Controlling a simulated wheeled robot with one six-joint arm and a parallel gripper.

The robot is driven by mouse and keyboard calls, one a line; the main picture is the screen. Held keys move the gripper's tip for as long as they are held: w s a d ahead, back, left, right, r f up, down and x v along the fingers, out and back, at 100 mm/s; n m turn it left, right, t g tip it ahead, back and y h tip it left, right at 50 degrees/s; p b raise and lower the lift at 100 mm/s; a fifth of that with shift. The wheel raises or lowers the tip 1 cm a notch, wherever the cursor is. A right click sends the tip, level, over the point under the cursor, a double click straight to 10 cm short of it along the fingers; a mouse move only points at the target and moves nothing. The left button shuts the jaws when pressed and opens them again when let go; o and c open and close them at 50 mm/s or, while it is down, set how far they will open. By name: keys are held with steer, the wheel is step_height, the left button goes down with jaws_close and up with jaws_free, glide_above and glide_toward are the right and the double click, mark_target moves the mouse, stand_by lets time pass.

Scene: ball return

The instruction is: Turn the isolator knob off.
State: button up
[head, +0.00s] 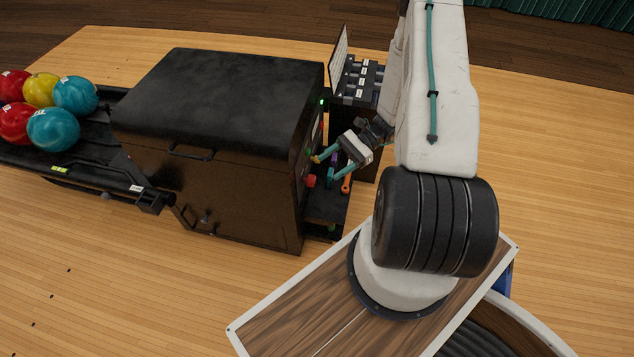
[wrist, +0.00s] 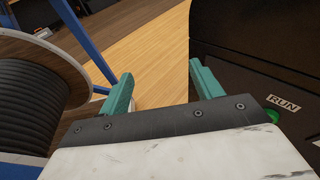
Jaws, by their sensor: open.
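The black machine cabinet (head: 225,120) stands in the middle of the head view. Its narrow right side carries small controls, seen at a steep angle. A red part (head: 311,181) sticks out low on that side; I cannot tell for sure whether it is the isolator knob or how it is turned. My gripper (head: 326,168) is beside this side, with its teal fingers apart and nothing between them. In the wrist view, my gripper (wrist: 161,74) points past the dark cabinet face (wrist: 250,70). A RUN label (wrist: 283,103) and a green button (wrist: 273,116) show at right. No knob shows there.
A ball rack (head: 85,165) with red, yellow and teal balls adjoins the cabinet's left. A small shelf with an orange-handled tool (head: 346,184) lies below my gripper. A rack of dark items (head: 358,82) stands behind. A black ribbed reel (wrist: 30,100) is at the wrist view's left.

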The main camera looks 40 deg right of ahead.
mark_target(309, 180)
step_height(309, 180, down, 18)
steer(key=d+m+t+h, duration=0.2)
steer(key=m+t, duration=0.7)
steer(key=t, duration=0.1)
steer(key=w+d+f+m+t+h, duration=0.2)
steer(key=w+d, duration=0.1)
steer(key=d, duration=0.1)
steer(key=x, duration=0.8)
steer(key=c, duration=1)
